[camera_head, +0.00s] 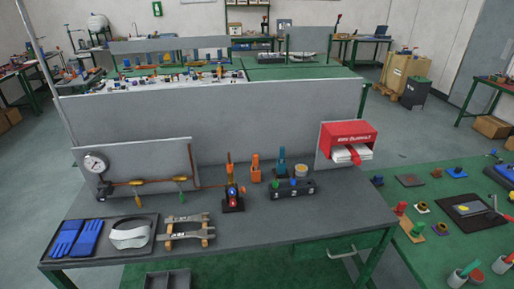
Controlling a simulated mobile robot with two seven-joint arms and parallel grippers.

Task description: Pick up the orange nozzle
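An orange upright piece (256,170), which looks like the orange nozzle, stands on the grey workbench (300,226) near the middle, in front of the grey back panel. A second orange upright part (229,166) rises just to its left, above a small dark stand with red and blue parts (233,197). Too small to tell for sure which is the nozzle. A similar blue upright piece (281,162) stands to the right, behind a dark block marked with numbers (292,190). Neither of my grippers is in view.
A gauge panel with a pipe (140,170) stands at the left. A tray with blue gloves and a visor (101,239) and a wooden rack with grey tools (187,231) lie in front. A red dispenser (349,140) stands at the right. The bench's front right is clear.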

